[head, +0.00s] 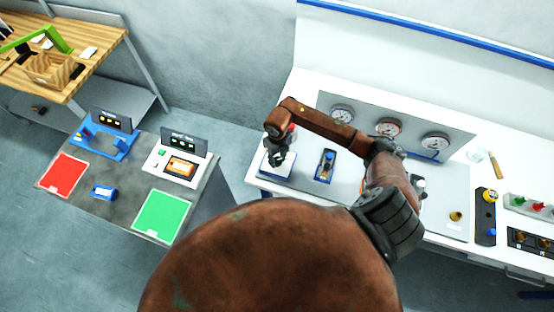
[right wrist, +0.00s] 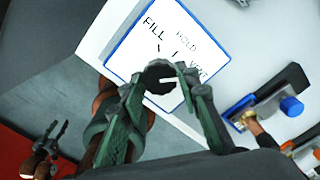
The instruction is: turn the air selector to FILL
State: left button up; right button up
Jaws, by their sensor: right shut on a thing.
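The air selector is a white plate with a blue edge (right wrist: 128,60), printed FILL, HOLD and VENT; it also shows at the left end of the bench in the head view (head: 286,169). Its dark round knob (right wrist: 155,73) has a white pointer that lies toward the VENT side rather than FILL. My right gripper (right wrist: 160,84) is shut on the knob, with a fingertip at each side; it reaches down over the plate in the head view (head: 277,158). My left gripper (right wrist: 55,130) shows small in the right wrist view, with its fingers apart and empty.
A blue-and-black fixture (head: 325,166) stands just right of the selector. Several gauges (head: 388,128) line the panel behind. A side table (head: 118,180) with red and green mats stands left, across a floor gap. My right arm covers part of the bench.

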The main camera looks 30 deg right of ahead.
aim_at(278, 160)
jog(key=n+b, duration=0.4)
jog(key=b, duration=0.2)
jog(key=n+b, duration=0.5)
jog(key=b, duration=0.1)
jog(key=n+b, duration=0.5)
jog(key=b, duration=0.1)
jog(key=shift+f, duration=0.25)
jog(key=shift+r+n+b, duration=0.2)
jog(key=shift+n+b, duration=1.45)
jog(key=shift+n, duration=0.05)
jog(key=o, duration=1.1)
jog(key=shift+o, duration=0.2)
jog(key=shift+r, duration=0.1)
notch_tip(278, 160, up, 12)
